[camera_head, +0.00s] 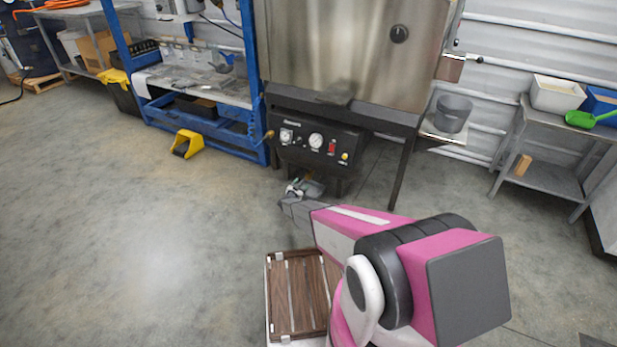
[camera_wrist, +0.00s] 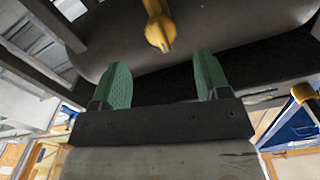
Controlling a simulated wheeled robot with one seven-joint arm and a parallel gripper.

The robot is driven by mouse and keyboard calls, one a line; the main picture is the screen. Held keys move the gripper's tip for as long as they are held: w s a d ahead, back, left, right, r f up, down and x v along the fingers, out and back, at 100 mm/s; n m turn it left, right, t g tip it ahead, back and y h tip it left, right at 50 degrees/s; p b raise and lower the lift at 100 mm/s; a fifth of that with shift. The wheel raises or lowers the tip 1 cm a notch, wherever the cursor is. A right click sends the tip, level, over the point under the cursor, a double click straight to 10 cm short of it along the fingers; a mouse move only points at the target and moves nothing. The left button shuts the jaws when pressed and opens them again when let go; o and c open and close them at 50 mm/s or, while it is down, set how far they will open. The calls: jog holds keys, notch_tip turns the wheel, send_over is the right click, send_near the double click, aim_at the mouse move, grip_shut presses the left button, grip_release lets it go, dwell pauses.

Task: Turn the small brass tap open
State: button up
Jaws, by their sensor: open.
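A small brass tap (camera_wrist: 158,30) shows at the top middle of the wrist view, against a rounded dark grey body. It lies just beyond the gap between the green fingertips of my gripper (camera_wrist: 162,65), which is open, empty and apart from it. In the head view my gripper (camera_head: 304,188) is low, in front of and below the black control panel (camera_head: 316,143), and its fingers are small and hard to make out. A brass fitting (camera_head: 270,134) sits at the panel's left end; I cannot tell whether it is the same tap.
The steel hopper (camera_head: 350,45) stands above the panel on dark legs. A blue frame bench (camera_head: 250,70) is close on the left, with a yellow pedal (camera_head: 186,144) on the floor. A slatted wooden rack (camera_head: 285,335) lies below my arm.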

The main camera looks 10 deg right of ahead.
aim_at(308, 177)
jog(key=x, duration=1)
